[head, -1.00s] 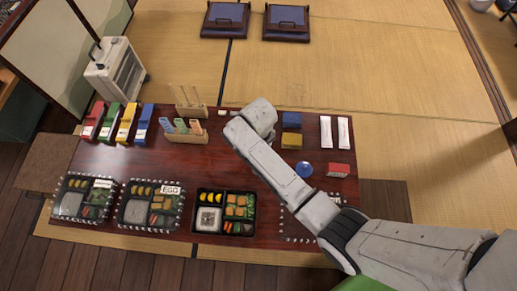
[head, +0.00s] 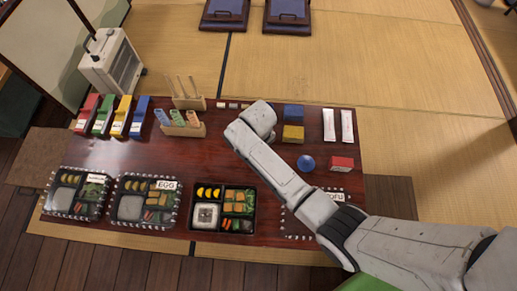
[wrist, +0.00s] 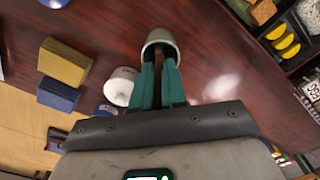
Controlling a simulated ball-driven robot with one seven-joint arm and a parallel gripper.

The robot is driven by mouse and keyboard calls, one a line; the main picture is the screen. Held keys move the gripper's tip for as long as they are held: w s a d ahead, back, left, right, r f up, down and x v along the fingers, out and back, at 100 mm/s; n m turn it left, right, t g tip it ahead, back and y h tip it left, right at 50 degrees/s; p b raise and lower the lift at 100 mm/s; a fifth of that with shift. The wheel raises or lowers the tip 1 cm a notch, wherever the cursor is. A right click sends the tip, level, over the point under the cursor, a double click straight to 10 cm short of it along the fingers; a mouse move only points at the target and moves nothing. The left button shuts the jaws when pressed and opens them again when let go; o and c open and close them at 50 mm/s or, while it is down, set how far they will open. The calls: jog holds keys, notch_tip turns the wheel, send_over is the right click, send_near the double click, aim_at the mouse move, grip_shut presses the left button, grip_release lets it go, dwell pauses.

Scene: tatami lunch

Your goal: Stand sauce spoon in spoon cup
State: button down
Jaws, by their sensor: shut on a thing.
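In the wrist view my gripper (wrist: 160,64) has its teal fingers close together on something thin, which I take to be the sauce spoon; the fingers mostly hide it. A pale round cup (wrist: 160,38), apparently the spoon cup, is at the fingertips. The tips overlap its opening; I cannot tell whether the spoon is inside or above it. In the head view my wrist hides the gripper, spoon and cup at the middle of the dark red table (head: 150,153).
A white round container (wrist: 119,87) is close left of the fingers. Yellow (head: 293,133) and blue (head: 293,111) blocks stand right of my wrist. A blue round item (head: 306,162), a red-and-white box (head: 342,164) and bento boxes (head: 222,227) surround open tabletop. Wooden holders (head: 181,129) stand behind left.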

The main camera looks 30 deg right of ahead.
jog(key=c, duration=1.1)
grip_release()
notch_tip(320, 180, up, 11)
jog(key=p, duration=0.3)
jog(key=shift+f+p, duration=0.1)
jog(key=shift+p, duration=0.2)
jog(key=s+d+r+m, duration=0.1)
jog(key=s+d+r, duration=0.15)
jog(key=s, duration=0.55)
jog(key=s+d+r+t, duration=0.1)
jog(key=s+d+r, duration=0.15)
jog(key=s, duration=0.55)
jog(key=s+d+r+m, duration=0.1)
jog(key=s+d+r, duration=0.15)
jog(key=s, duration=0.45)
notch_tip(320, 180, up, 12)
jog(key=p, duration=1.3)
